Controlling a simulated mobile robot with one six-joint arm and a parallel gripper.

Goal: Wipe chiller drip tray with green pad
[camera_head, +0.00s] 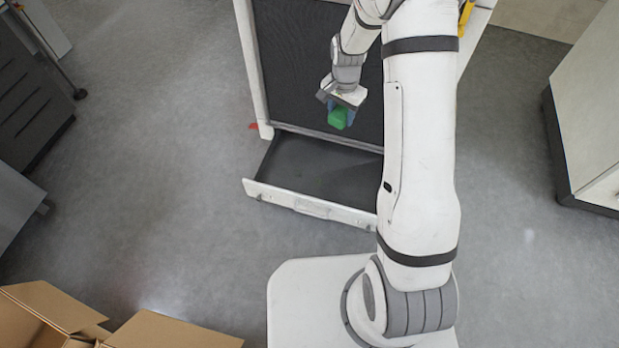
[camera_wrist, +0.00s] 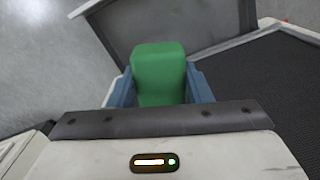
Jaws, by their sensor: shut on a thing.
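My gripper (camera_head: 338,108) is shut on a green pad (camera_head: 337,118), held between its two blue fingers. The pad also shows in the wrist view (camera_wrist: 160,72), between the fingers of my gripper (camera_wrist: 160,88). In the head view the pad appears above the back part of the open drip tray (camera_head: 308,170), in front of the chiller's dark mesh panel (camera_head: 300,70). The tray is a dark shallow drawer with a white front, pulled out at the chiller's foot. It also shows in the wrist view (camera_wrist: 150,25), beyond the pad. My arm hides the tray's right end.
Open cardboard boxes (camera_head: 45,315) stand at the lower left. Dark drawer cabinets (camera_head: 28,105) are at the left edge, and a white cabinet (camera_head: 590,110) stands at the right. The grey floor (camera_head: 160,150) left of the tray is clear.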

